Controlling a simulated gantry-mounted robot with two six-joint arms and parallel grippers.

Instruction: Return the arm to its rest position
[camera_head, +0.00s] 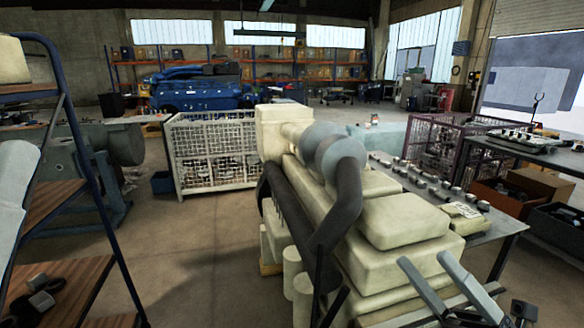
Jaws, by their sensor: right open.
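My right gripper (424,260) shows at the bottom right of the head view. Its two grey fingers are apart, with nothing between them. The fingers point up and away, in front of the near end of a large cream engine (405,218). I cannot tell whether they touch it. The rest of the right arm is mostly cut off by the bottom edge. My left gripper is not in view.
A dark curved pipe (337,210) runs along the engine's left side. A bench (505,240) with a row of small parts stands to the right. A shelf rack (80,165) stands at the left. A white mesh crate (213,153) stands behind. Floor (200,260) is clear between rack and engine.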

